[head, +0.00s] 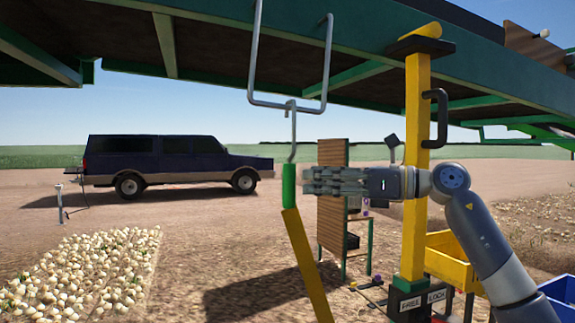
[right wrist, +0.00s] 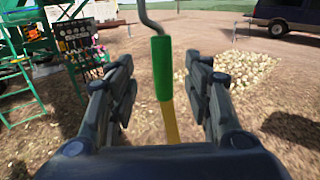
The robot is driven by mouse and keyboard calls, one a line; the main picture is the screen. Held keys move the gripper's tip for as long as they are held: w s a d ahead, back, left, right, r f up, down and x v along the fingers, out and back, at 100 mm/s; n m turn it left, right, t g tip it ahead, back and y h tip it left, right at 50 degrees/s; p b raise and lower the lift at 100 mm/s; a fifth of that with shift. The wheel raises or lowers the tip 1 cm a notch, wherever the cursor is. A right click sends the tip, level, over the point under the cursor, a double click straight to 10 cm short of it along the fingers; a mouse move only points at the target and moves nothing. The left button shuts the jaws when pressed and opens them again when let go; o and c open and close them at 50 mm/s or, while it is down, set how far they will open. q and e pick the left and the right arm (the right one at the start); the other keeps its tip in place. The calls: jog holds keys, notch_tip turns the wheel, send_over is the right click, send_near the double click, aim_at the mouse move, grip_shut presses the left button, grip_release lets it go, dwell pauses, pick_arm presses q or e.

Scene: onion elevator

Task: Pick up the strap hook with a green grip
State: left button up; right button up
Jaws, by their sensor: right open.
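The strap hook has a green grip (head: 288,186), a grey metal hook (head: 292,135) above it and a yellow strap (head: 306,265) below. The hook hangs on the lower bar of a grey metal hanger (head: 288,104) under the green beam. My right gripper (head: 306,181) points left, with its fingertips close to the green grip in the head view. In the right wrist view, the green grip (right wrist: 162,68) stands upright between the two open fingers, a little beyond their tips. The right gripper is open and empty. My left gripper is not in view.
A yellow post (head: 416,170) with a black handle stands right of the hook, behind my right arm. A wooden panel on a green frame (head: 332,195) is behind the gripper. Yellow (head: 452,262) and blue bins are at right. Onions (head: 90,270) lie on the ground at left.

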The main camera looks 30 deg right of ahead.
aim_at(291, 176)
jog(key=p+x, duration=0.1)
jog(key=x, duration=0.1)
jog(key=p+x, duration=0.1)
jog(key=x, duration=0.1)
jog(key=p+x, duration=0.1)
jog(key=x, duration=0.1)
jog(key=shift+w+r, duration=0.25)
jog(key=shift+w, duration=0.15)
jog(key=c, duration=0.3)
grip_shut()
